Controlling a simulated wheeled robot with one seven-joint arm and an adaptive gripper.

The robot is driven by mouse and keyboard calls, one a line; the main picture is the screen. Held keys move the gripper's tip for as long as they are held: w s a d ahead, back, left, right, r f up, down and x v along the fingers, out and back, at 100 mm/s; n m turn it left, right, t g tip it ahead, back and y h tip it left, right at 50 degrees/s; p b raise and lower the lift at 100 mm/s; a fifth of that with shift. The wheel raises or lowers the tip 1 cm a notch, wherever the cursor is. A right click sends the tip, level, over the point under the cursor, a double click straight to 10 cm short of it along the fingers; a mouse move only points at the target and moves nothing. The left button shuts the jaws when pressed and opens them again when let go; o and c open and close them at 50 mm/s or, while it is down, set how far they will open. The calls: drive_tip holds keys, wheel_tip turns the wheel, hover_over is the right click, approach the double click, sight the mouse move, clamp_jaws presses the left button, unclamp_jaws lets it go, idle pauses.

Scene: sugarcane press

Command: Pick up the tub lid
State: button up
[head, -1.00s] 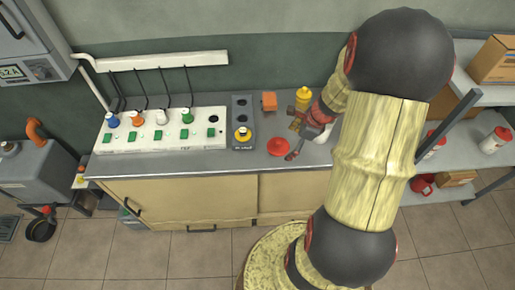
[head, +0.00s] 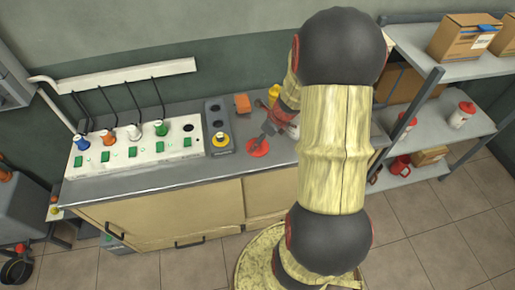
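A round red lid (head: 257,148), which looks like the tub lid, is at the front part of the grey worktop, right of the dark button panel. My gripper (head: 265,134) reaches down from the right, and its grey fingertips overlap the lid's upper edge in the picture. The gripper is small and partly covered by my arm, so I cannot tell whether its fingers are open, shut or touching the lid. A white object (head: 293,130), perhaps the tub, shows partly behind my gripper and arm.
A white switch panel (head: 130,150) with coloured plugs and the dark panel (head: 218,127) stand left of the lid. An orange block (head: 242,104) and a yellow container (head: 274,93) are behind it. Metal shelves (head: 440,135) with boxes and white red-topped containers stand right.

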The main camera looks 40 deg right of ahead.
drive_tip(key=b+x, duration=0.1)
drive_tip(key=x, duration=0.2)
drive_tip(key=shift+a+f, duration=0.1)
drive_tip(key=shift+w+f+b, duration=0.2)
drive_tip(key=shift+f+b, duration=0.1)
drive_tip(key=shift+f, duration=0.05)
drive_tip(key=shift+c, duration=1.3)
drive_tip(key=c, duration=0.6)
drive_tip(key=shift+s, duration=0.15)
drive_tip(key=c, duration=0.5)
